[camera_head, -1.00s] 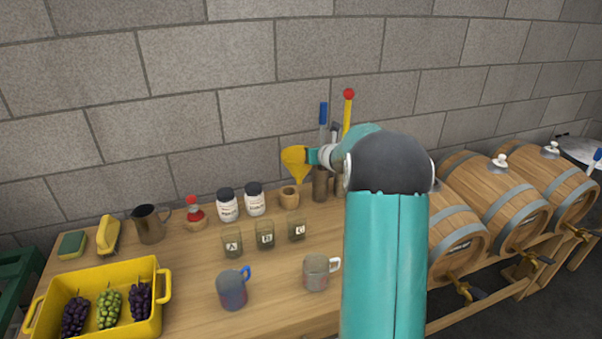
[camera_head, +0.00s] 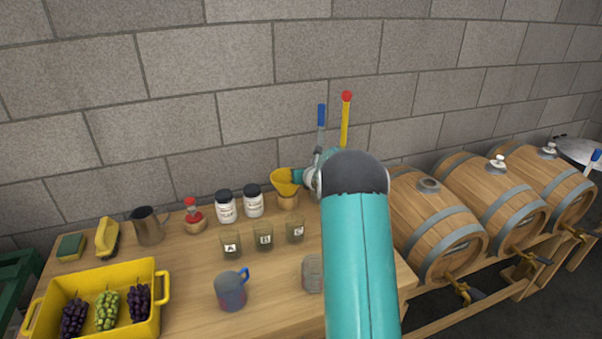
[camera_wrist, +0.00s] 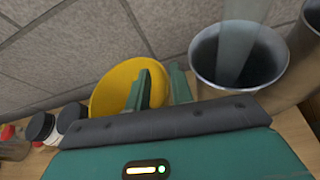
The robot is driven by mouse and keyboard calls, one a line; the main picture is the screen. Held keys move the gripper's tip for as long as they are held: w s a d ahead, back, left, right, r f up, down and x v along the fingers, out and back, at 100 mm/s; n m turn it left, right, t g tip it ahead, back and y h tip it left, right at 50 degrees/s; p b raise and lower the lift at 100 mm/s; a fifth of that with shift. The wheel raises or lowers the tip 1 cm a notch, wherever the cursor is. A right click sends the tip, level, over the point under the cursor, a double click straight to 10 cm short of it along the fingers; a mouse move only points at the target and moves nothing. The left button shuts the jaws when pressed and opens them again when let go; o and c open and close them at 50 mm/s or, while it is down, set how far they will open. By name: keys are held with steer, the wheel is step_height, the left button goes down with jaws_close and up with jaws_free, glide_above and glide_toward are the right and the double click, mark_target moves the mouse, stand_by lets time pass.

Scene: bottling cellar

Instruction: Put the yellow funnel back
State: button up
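The yellow funnel (camera_head: 284,181) sits upright, with its spout hidden, in the small wooden holder (camera_head: 288,201) at the back of the bench. In the wrist view the funnel (camera_wrist: 112,82) shows its wide mouth. My gripper (camera_head: 298,176) is at the funnel's right rim. In the wrist view one finger of my gripper (camera_wrist: 160,85) overlaps the funnel's mouth and the other is outside it, with a gap between them. The fingers look open around the rim.
A metal container (camera_wrist: 238,55) with a tool stands close right of my gripper. White jars (camera_head: 226,206) stand left of the holder. A yellow crate (camera_head: 157,310) holds grapes. Barrels (camera_head: 437,224) stand right.

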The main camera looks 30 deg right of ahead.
steer(key=shift+o, duration=0.5)
steer(key=shift+s+r, duration=0.15)
steer(key=shift+s, duration=0.1)
steer(key=v, duration=1.1)
steer(key=shift+s, duration=0.25)
steer(key=shift+a, duration=0.15)
